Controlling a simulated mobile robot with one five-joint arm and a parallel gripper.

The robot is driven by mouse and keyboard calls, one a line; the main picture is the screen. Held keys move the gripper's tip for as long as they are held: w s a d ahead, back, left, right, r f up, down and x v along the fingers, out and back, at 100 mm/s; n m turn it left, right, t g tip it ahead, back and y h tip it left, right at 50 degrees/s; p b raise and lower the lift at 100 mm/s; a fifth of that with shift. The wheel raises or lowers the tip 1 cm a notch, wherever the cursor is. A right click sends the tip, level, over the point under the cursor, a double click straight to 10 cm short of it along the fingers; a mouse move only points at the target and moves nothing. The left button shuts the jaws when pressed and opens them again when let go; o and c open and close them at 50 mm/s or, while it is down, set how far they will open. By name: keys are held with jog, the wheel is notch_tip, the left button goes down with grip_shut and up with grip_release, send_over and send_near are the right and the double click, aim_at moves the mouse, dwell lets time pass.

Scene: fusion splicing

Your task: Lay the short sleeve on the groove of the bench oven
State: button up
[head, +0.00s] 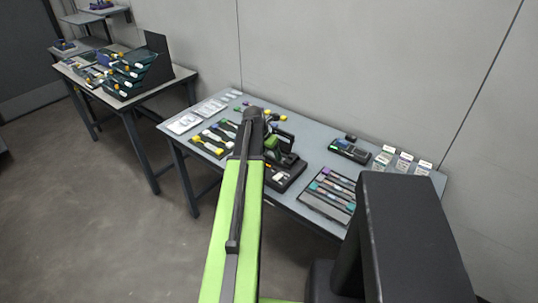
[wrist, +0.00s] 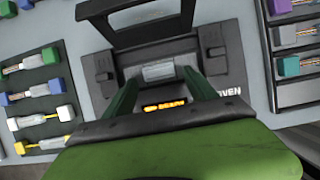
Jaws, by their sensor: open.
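The bench oven (wrist: 222,60) fills the middle of the wrist view, with a lit orange display and its dark lid frame raised at the back. A pale grey strip (wrist: 158,72) lies across its centre, where the groove is. I cannot tell whether this strip is the short sleeve or part of the oven. My gripper (wrist: 159,79) is open, its two dark green fingers over the oven on either side of the strip, with nothing visibly clamped. In the head view the oven (head: 284,181) sits mid-table, partly hidden by my arm.
A dark tray (wrist: 45,74) with several colour-ended pieces lies left of the oven. A rack (wrist: 293,93) of coloured pieces stands close on its right. The table (head: 318,148) also bears a small black device (head: 349,151) and cards at the back right. A second table stands farther left.

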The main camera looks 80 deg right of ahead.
jog(key=p+v, duration=1.1)
jog(key=v, duration=0.1)
jog(key=shift+r, duration=0.15)
